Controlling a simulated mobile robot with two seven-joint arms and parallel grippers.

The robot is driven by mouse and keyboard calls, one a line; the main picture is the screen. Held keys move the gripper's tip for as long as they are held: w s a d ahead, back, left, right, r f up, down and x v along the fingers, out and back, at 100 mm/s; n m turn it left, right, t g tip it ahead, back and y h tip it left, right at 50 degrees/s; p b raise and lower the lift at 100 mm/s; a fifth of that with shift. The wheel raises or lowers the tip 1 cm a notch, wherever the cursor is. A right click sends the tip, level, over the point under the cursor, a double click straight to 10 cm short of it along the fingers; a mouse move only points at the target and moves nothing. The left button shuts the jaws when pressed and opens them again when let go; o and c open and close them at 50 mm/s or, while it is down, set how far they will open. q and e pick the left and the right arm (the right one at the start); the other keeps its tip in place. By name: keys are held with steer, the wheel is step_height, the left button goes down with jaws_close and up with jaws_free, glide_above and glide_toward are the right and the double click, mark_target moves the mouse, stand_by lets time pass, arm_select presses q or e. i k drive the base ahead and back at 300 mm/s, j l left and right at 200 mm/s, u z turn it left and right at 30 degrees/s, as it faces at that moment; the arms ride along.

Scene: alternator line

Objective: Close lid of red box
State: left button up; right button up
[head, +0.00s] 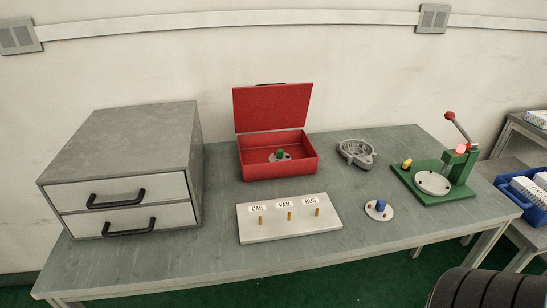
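The red box (279,169) stands near the middle back of the grey table. Its red lid (273,107) is open, standing up and leaning slightly back at the box's rear edge. A small grey part with a green top (280,155) lies inside the box. Neither of my grippers shows in the head view.
A two-drawer cabinet (125,160) stands left of the box. A white board labelled CAR, VAN, BUS (290,232) lies in front. A grey alternator housing (356,153), a disc with a blue knob (379,210) and a green press (440,180) stand right. Space above the box is clear.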

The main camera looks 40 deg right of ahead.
mark_target(258, 108)
steer(key=z, duration=1.25)
